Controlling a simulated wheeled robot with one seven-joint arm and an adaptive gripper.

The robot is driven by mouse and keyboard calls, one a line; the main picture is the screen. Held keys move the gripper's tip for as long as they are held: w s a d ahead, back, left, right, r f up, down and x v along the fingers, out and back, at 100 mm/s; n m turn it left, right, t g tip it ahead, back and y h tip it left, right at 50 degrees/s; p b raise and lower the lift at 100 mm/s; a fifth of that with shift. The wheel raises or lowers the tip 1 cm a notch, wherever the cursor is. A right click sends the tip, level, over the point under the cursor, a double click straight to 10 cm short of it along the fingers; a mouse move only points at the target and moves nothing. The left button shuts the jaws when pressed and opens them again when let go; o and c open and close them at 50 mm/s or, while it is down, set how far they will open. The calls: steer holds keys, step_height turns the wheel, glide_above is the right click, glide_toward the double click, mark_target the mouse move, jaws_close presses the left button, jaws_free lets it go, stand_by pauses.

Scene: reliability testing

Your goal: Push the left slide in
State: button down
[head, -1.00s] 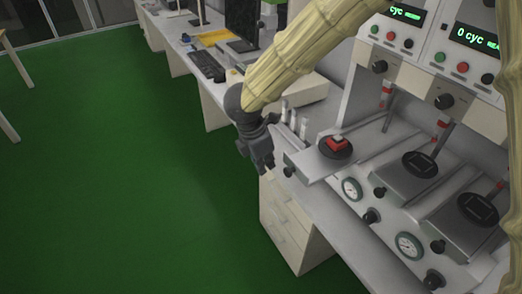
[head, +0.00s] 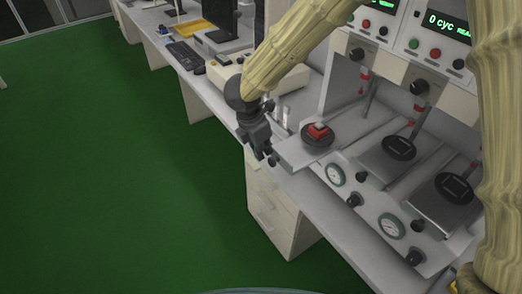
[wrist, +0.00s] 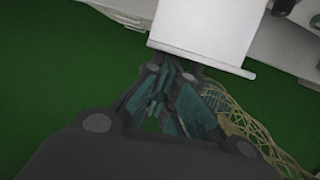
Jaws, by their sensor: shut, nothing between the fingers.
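The left slide (head: 292,153) is a flat grey plate drawn out toward the front of the test machine. It carries a black disc (head: 314,143) with a red block (head: 318,131) on it. Its pale plate also shows in the wrist view (wrist: 205,35). My gripper (head: 268,157) is shut and empty, pointing down at the front end of the slide. In the wrist view its fingertips (wrist: 173,70) lie at the plate's near edge. I cannot tell whether they touch it. The slide's front knob is partly hidden by the fingers.
The middle slide (head: 385,160) and right slide (head: 440,195) stand to the right, with gauges (head: 390,226) and black knobs along the front panel. A bench with a keyboard (head: 185,55) and monitor is behind. White drawers (head: 272,205) stand below. Green floor is open at left.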

mark_target(307, 128)
steer(key=w+d, duration=0.3)
steer(key=d, duration=0.1)
steer(key=w+d, duration=0.3)
steer(key=d, duration=0.2)
steer(key=w+d, duration=0.4)
steer(key=d, duration=0.1)
steer(key=shift+p, duration=0.35)
steer(key=shift+w+r, duration=0.1)
